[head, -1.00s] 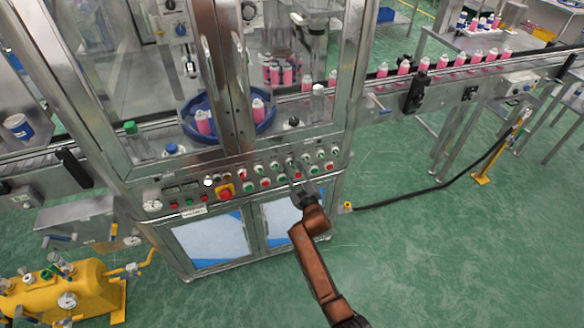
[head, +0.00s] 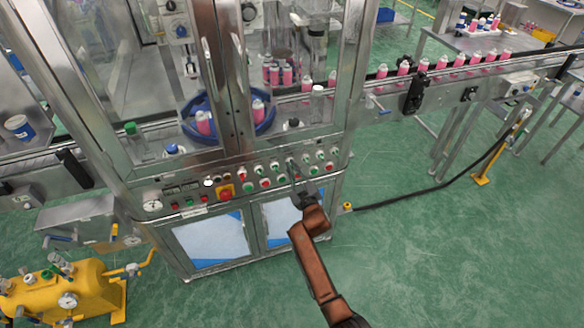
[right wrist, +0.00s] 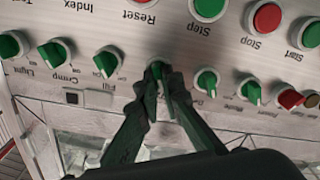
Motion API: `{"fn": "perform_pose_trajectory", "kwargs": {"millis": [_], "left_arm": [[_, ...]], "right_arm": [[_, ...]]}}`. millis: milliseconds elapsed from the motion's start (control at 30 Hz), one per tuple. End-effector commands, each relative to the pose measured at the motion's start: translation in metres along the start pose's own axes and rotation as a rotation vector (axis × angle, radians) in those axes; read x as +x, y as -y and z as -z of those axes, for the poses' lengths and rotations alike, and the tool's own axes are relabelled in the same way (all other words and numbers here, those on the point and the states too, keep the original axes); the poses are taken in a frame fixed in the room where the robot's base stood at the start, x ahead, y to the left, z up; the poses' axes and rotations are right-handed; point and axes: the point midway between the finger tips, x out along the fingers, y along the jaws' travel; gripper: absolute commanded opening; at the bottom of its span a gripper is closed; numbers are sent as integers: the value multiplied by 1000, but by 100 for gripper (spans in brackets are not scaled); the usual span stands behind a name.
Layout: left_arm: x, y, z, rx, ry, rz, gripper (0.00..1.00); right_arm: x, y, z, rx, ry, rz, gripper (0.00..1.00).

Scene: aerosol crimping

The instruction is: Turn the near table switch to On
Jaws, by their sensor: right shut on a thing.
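The machine's control panel (head: 270,177) carries rows of green and red buttons and knobs. In the right wrist view, the right gripper (right wrist: 158,82) is shut on a green switch knob (right wrist: 157,67), one finger on each side. The fingers cover most of this knob and hide its label, so I cannot read its name or setting. Another green knob (right wrist: 108,61) with the label Fill sits to its left, and one more green knob (right wrist: 206,81) sits to its right. My left gripper is not in view.
A red emergency knob on yellow (head: 225,192) is left on the panel. A yellow tank (head: 75,290) stands at lower left. The green floor (head: 420,260) at right is mostly clear.

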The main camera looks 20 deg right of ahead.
Motion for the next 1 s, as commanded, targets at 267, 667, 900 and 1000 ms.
{"fn": "perform_pose_trajectory", "kwargs": {"millis": [267, 667, 900, 1000], "left_arm": [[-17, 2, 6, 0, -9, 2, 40], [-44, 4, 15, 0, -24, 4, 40], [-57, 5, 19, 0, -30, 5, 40], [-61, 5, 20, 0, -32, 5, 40]], "right_arm": [[0, -2, 3, 195, 1, 0, 0], [0, -4, 2, 573, 2, 0, 0], [0, -5, 0, 771, 2, 0, 0], [0, -5, -1, 839, 2, 0, 0]]}}
